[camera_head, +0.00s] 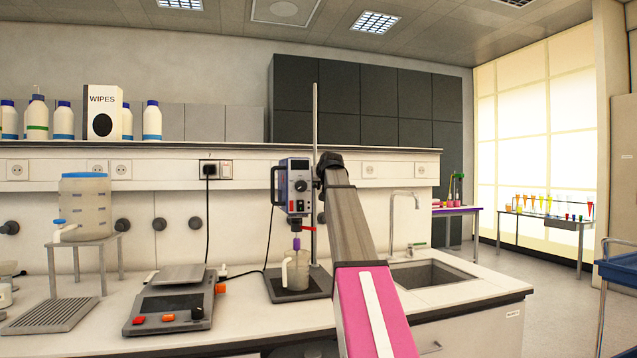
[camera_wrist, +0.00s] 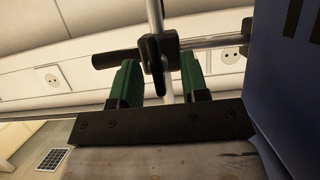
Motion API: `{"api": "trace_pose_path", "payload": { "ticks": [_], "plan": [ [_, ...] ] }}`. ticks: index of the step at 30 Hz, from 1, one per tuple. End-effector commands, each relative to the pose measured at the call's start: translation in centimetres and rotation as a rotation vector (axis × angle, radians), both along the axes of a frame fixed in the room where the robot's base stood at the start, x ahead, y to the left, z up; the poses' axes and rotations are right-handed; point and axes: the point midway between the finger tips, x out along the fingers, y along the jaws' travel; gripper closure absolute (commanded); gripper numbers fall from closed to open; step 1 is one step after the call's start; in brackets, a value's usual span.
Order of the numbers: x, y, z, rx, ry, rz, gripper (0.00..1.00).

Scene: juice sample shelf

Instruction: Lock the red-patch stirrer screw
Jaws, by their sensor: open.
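The stirrer (camera_head: 297,188) is a blue-grey box with a dial and small red patches on its front, mounted on an upright metal rod (camera_head: 316,110). In the wrist view its blue body (camera_wrist: 285,75) fills the right edge. A black wing-shaped screw (camera_wrist: 155,60) sits where the upright rod meets a horizontal bar (camera_wrist: 215,41). My gripper (camera_wrist: 158,72) has two green fingers, open, one on each side of the screw. Whether either finger touches it I cannot tell. In the head view my arm hides the fingers and the screw.
A clear jug (camera_head: 297,270) stands on the dark base plate under the stirrer's shaft. A balance (camera_head: 175,300) stands to the left, a sink (camera_head: 430,272) to the right. A black handle-like bar (camera_wrist: 115,60) lies close to the left finger.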

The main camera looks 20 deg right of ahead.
Motion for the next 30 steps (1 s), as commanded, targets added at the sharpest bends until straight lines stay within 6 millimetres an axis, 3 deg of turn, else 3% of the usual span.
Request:
{"api": "trace_pose_path", "payload": {
  "ticks": [1, 4, 5, 17, 30],
  "plan": [
    [-0.01, -0.01, 0.00, 0.000, 0.000, 0.000, 0.65],
    [-0.02, -0.01, 0.01, 0.000, 0.000, 0.000, 0.98],
    [-0.02, -0.01, 0.01, 0.000, 0.000, 0.000, 1.00],
    [-0.03, -0.11, 0.00, 0.052, 0.001, 0.000, 1.00],
    [-0.03, -0.59, -0.14, 0.385, 0.001, 0.000, 1.00]
  ]
}}
